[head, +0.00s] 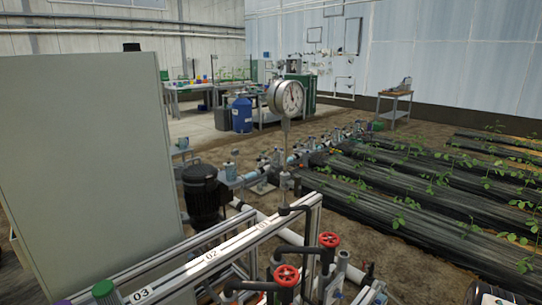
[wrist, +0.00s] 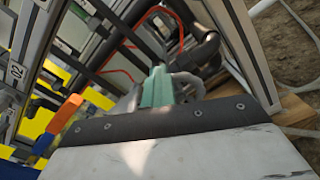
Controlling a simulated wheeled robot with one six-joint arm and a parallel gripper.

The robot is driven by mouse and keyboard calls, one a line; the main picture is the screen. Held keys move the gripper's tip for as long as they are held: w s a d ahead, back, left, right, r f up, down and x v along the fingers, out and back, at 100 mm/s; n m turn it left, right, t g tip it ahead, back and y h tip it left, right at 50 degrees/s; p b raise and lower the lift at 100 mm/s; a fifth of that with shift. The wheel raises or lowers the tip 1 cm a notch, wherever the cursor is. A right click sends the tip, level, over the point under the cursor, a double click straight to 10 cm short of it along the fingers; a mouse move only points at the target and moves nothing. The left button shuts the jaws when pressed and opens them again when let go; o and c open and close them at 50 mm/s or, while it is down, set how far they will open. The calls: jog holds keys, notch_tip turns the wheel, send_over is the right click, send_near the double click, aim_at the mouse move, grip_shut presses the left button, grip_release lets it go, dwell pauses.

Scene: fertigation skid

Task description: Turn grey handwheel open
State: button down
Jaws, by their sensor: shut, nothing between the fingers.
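My gripper (wrist: 157,88) shows in the wrist view as two teal finger pads close together beyond the dark bracket, shut and empty. A grey rounded, curved piece (wrist: 189,82) lies right beside and behind the pads; it may be part of the grey handwheel, but the pads cover some of it and I cannot tell whether they touch. I cannot make out a grey handwheel for sure in the head view. Two red handwheels (head: 287,275) (head: 329,239) stand on black pipes there, at the bottom centre.
A numbered metal rail (head: 211,255) crosses the skid's front. A large pale panel (head: 85,160) blocks the left. A round gauge (head: 287,97) stands behind the rail. In the wrist view, an orange-and-blue lever (wrist: 60,128) is at left and a metal post (wrist: 235,45) at right.

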jog(key=shift+s+a, duration=0.1)
jog(key=v, duration=0.6)
jog(key=shift+r, duration=0.4)
